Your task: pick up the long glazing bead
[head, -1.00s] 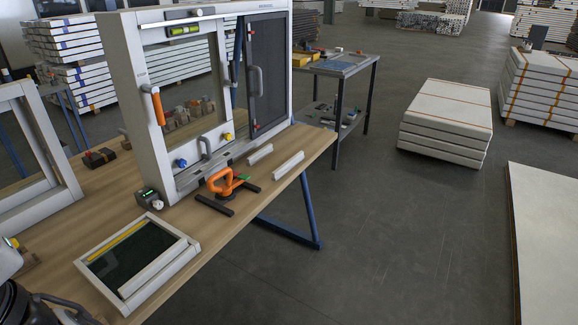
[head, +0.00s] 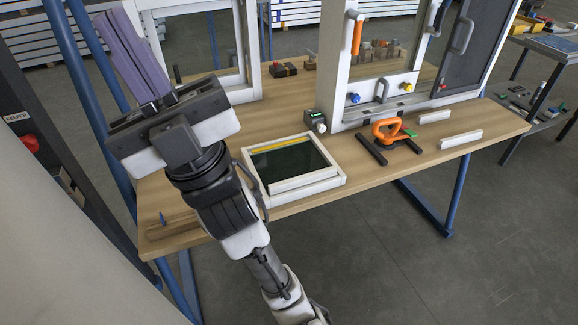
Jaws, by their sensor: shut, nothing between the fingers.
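A long white bar (head: 304,181), which looks like the long glazing bead, lies along the near side of a shallow white frame (head: 250,170) with a dark glass panel. Two shorter white bars lie farther right on the bench, one behind (head: 434,117) and one nearer (head: 460,139). My gripper (head: 160,102) is raised at the upper left, left of the white frame and well apart from all the bars. It is shut and holds none of them. Long purple strips show at its fingers; I cannot tell whether they belong to it.
The wooden bench (head: 400,175) has bare room right of the white frame. An orange-handled tool (head: 388,131) and a small dark device (head: 316,121) stand near it. A large window unit (head: 344,70) stands behind. Blue posts (head: 88,60) rise at the left.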

